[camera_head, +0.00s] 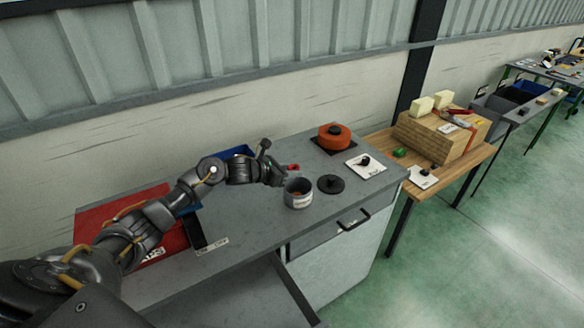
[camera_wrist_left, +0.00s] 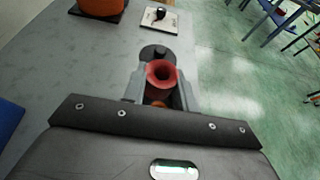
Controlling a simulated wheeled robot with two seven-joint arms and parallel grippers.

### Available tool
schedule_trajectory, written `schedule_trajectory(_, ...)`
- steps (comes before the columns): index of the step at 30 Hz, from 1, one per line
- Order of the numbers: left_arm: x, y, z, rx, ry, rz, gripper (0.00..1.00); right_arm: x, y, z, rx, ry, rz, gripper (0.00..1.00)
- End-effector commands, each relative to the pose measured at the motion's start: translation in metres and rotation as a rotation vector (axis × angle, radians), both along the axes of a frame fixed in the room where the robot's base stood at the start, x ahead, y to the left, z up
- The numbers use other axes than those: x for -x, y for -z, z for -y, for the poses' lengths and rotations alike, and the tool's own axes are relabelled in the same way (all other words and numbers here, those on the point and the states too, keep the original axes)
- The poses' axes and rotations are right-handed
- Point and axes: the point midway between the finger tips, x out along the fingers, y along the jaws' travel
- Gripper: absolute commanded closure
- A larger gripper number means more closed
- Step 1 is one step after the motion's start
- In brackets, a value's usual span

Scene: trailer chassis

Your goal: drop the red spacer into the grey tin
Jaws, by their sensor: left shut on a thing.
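My left gripper (camera_head: 284,172) is shut on the red spacer (camera_head: 293,167) and holds it above the worktop, just behind and above the grey tin (camera_head: 299,199). In the left wrist view the red spacer (camera_wrist_left: 161,74) sits between the two fingers of my left gripper (camera_wrist_left: 160,88), its round hole facing the camera. The tin stands upright and open, with a pale label on its front and something reddish inside. In the wrist view the tin is mostly hidden behind the spacer and gripper. My right gripper is not in view.
A black round lid (camera_head: 331,184) lies right of the tin. An orange pot (camera_head: 334,137) and a white card with a black knob (camera_head: 366,165) stand farther back. A red case (camera_head: 120,219) and a blue bin (camera_head: 238,152) lie left. A wooden bench (camera_head: 462,174) stands at right.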

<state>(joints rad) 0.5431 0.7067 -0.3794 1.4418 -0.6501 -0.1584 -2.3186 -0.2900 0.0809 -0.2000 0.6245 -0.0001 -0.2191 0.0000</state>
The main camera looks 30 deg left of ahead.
Motion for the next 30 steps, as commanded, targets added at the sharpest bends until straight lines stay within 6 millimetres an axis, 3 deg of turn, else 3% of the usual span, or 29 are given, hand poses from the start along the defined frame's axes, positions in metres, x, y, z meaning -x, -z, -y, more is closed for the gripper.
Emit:
schedule_trajectory(8, 0.000, 0.001, 0.000, 0.001, -0.001, 0.002, 1.00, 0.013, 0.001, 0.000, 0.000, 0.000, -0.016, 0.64)
schedule_trajectory(9, 0.000, 0.001, 0.000, 0.001, -0.001, 0.002, 0.71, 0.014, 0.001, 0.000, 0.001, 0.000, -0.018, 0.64)
schedule_trajectory(15, 0.000, 0.001, -0.001, 0.000, -0.001, 0.001, 0.46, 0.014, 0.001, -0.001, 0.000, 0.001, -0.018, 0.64)
schedule_trajectory(25, 0.004, 0.002, -0.004, -0.002, -0.002, -0.001, 0.46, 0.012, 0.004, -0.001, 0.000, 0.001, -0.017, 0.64)
schedule_trajectory(30, 0.024, -0.005, -0.015, -0.007, 0.001, 0.000, 0.46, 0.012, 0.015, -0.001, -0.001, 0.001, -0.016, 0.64)
